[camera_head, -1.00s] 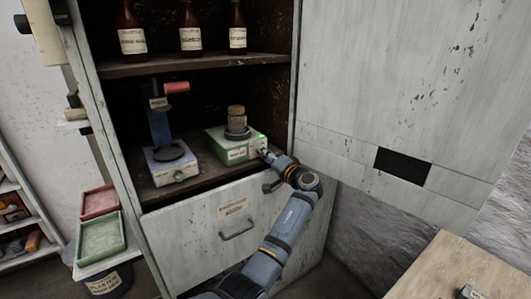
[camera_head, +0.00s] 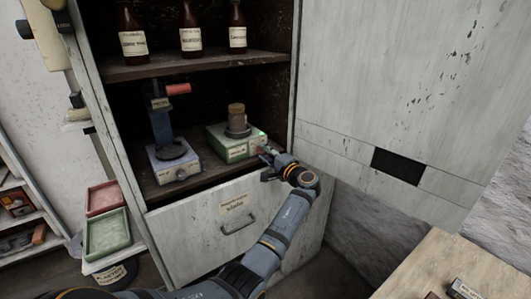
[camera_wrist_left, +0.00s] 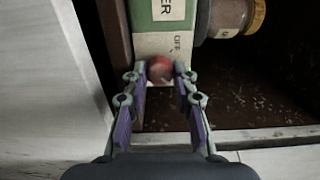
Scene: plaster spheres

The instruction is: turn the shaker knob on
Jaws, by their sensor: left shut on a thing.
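The shaker (camera_head: 230,151) is a green and pale box on the cabinet's lower shelf, with a jar (camera_head: 237,118) standing on its top plate. A small green light shows at its right front corner. In the left wrist view, the shaker's pale face (camera_wrist_left: 152,44) carries the word OFF beside a round red knob (camera_wrist_left: 160,69). My left gripper (camera_wrist_left: 167,72) has its fingers on either side of the knob, closed on it; it also shows in the head view (camera_head: 264,151) at the shaker's right end. The knob's pointer is not clear. My right gripper is out of view.
A blue stand device (camera_head: 172,160) with a red handle is left of the shaker. Brown bottles (camera_head: 191,30) stand on the shelf above. The open cabinet door (camera_head: 400,90) is on the right. A drawer (camera_head: 215,235) lies below; trays (camera_head: 106,235) are at left.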

